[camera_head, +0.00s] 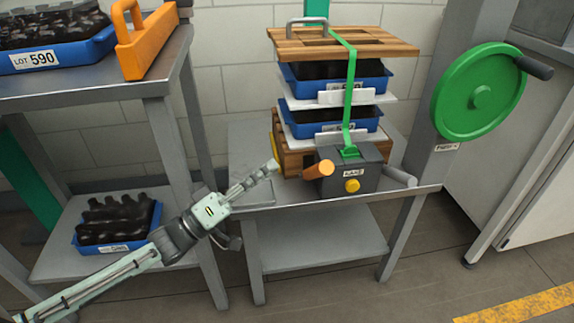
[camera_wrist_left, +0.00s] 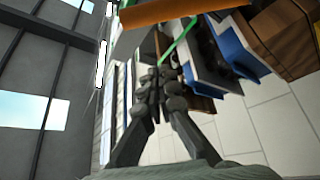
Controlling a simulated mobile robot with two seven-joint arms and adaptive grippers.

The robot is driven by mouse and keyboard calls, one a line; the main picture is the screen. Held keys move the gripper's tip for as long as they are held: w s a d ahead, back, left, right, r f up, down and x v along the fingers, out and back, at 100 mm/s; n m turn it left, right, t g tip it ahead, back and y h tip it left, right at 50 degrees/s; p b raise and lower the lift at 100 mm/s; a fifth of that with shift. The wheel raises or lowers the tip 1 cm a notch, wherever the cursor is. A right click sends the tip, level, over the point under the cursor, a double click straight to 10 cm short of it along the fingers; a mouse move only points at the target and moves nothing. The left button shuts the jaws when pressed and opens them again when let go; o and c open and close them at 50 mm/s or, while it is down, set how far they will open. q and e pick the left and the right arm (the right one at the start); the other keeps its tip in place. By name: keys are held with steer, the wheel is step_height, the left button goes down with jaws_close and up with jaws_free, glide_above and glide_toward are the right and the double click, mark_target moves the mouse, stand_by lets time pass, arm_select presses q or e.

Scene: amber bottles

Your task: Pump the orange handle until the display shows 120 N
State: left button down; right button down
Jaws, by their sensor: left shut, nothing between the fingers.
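The orange handle (camera_head: 319,171) sticks out from the left front of a dark grey box (camera_head: 375,163) at the front edge of the table. A small white panel (camera_head: 353,173) on the box has lettering too small to read; I cannot tell whether it is the display. My left gripper (camera_head: 274,164) is shut and empty, left of the orange handle and apart from it. In the left wrist view, its fingers (camera_wrist_left: 158,82) are together, and an orange bar (camera_wrist_left: 180,11) crosses the top; I cannot tell whether this is the handle. My right gripper is out of view.
A green strap (camera_head: 349,95) runs over a stack of blue trays (camera_head: 300,130) under a wooden board (camera_head: 385,45). The box has a yellow knob (camera_head: 351,186) and grey lever (camera_head: 400,176). A green wheel (camera_head: 455,105) stands right. A shelf (camera_head: 130,88) is left.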

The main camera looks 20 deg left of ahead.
mark_target(316, 171)
arm_select(q)
steer(key=x, duration=0.9)
steer(key=s+d+f, duration=0.1)
steer(key=d+f, duration=0.1)
steer(key=shift+s+d+f, duration=0.15)
steer(key=shift+s+f, duration=0.2)
steer(key=shift+s, duration=0.05)
